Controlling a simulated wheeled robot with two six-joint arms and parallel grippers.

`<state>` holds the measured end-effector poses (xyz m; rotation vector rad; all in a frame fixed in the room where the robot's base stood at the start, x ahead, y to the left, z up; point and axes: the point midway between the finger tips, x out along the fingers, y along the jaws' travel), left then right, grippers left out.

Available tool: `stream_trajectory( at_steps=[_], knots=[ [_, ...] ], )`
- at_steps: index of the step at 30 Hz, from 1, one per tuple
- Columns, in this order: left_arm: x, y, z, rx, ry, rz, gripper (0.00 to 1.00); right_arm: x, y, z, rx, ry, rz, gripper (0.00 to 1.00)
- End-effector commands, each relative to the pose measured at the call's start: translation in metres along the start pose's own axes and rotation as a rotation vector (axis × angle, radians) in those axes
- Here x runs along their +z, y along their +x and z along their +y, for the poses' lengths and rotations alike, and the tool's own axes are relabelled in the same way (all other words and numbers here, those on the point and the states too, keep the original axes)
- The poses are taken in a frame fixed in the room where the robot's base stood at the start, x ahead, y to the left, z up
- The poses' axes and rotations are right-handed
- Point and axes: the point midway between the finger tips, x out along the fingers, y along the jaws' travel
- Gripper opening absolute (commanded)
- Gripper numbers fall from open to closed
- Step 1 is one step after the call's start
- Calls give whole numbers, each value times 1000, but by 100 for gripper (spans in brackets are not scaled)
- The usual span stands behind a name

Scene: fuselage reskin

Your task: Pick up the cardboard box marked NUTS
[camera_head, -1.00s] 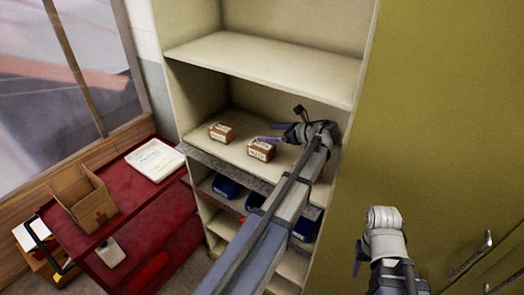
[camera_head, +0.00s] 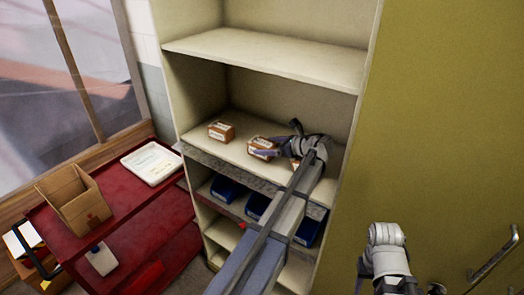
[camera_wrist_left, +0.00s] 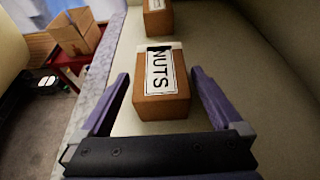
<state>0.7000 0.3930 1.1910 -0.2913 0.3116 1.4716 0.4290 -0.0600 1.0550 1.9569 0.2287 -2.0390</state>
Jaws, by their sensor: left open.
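The cardboard box marked NUTS (camera_wrist_left: 161,88) is small and brown with a white label across its top, and the lettering reads clearly in the left wrist view. In the head view, the box (camera_head: 262,146) stands on the middle shelf near its front edge. My left gripper (camera_wrist_left: 160,75) is open, with one purple finger on each side of the box and gaps between fingers and box.
Another small box (camera_head: 221,132) stands further left on the shelf (camera_head: 236,148); a third shows partly behind my left gripper. Blue bins (camera_head: 224,188) sit below. A red cart (camera_head: 115,208) holds an open carton (camera_head: 76,200) and white tray (camera_head: 152,163). A green cabinet (camera_head: 445,120) stands right.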

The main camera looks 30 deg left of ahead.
Motion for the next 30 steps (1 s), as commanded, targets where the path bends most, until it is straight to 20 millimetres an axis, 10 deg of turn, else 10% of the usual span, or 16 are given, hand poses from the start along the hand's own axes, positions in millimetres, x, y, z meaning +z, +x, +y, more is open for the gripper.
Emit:
stream_trajectory(
  at_steps=[9, 18, 30],
  knots=[
    [-7, 50, 2, 4, -1, 9, 100, -1, 23, -2, 1, -3, 0, 50],
    [-3, 54, 1, 0, 1, 6, 99, -1, 22, -2, 1, -3, 0, 50],
    [-2, 54, 1, 0, 1, 4, 54, -1, 22, -2, 1, -3, 0, 50]
  ],
)
